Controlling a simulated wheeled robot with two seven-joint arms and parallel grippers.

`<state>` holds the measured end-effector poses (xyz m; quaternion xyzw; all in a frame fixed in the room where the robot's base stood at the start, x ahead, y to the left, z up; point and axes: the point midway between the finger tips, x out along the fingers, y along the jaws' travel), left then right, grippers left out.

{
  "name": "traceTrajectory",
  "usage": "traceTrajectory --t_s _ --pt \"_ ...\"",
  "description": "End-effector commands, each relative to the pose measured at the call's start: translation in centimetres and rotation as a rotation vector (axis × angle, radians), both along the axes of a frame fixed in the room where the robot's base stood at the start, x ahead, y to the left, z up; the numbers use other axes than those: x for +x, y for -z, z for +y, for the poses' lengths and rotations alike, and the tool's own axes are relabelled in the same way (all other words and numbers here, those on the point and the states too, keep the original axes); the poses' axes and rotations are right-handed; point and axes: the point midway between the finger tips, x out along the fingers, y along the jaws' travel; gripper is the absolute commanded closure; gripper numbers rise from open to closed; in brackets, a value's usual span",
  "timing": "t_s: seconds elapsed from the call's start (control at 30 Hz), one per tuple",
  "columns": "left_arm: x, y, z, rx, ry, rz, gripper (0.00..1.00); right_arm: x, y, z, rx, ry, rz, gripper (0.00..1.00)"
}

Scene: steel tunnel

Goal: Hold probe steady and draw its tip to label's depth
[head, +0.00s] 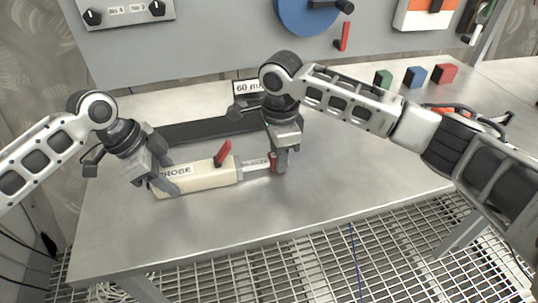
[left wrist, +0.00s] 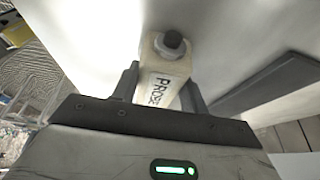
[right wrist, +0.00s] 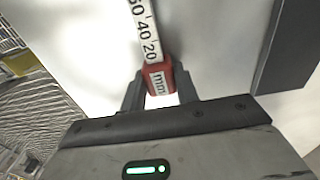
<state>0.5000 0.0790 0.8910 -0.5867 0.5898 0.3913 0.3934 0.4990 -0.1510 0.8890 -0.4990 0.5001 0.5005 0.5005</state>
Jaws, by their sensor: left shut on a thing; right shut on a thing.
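The probe (head: 208,178) is a cream block marked PROBE, lying along the front of the steel table, with a red lever (head: 222,154) standing tilted on top. My left gripper (head: 163,183) is shut on its left end; the left wrist view shows the body (left wrist: 163,78) between the fingers. A white scale (right wrist: 146,32) extends from the right end to a red tip (right wrist: 158,81) marked mm. My right gripper (head: 278,163) is shut on this tip. Marks 20 and 40 show on the scale; a higher one is cut off. The label (head: 247,87) reads 60 mm, partly hidden by my right arm.
A dark flat bar (head: 205,130) lies behind the probe. Green (head: 383,77), blue (head: 415,76) and red (head: 445,73) blocks stand at the back right. A grey panel (head: 220,45) with knobs rises behind the table. The front right tabletop is clear.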

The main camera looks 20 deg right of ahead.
Motion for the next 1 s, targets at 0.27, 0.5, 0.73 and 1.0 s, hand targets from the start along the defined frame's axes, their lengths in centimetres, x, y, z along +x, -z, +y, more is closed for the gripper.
traceTrajectory --t_s 0.27,0.5,0.73,1.0 --pt "0.0 0.1 0.2 0.006 -0.002 0.001 0.84 0.0 0.0 -0.1 -0.004 0.003 -0.001 0.47" --pt "0.0 0.1 0.2 0.005 -0.002 0.001 0.84 0.1 -0.1 0.0 -0.003 0.002 -0.001 0.47" --pt "0.0 0.1 0.1 0.005 -0.002 0.001 0.84 0.1 -3.0 0.0 0.0 0.001 -0.005 0.47" --pt "0.0 0.1 0.1 0.005 -0.001 0.002 0.84 0.1 -8.8 0.0 -0.002 0.003 -0.004 0.47"
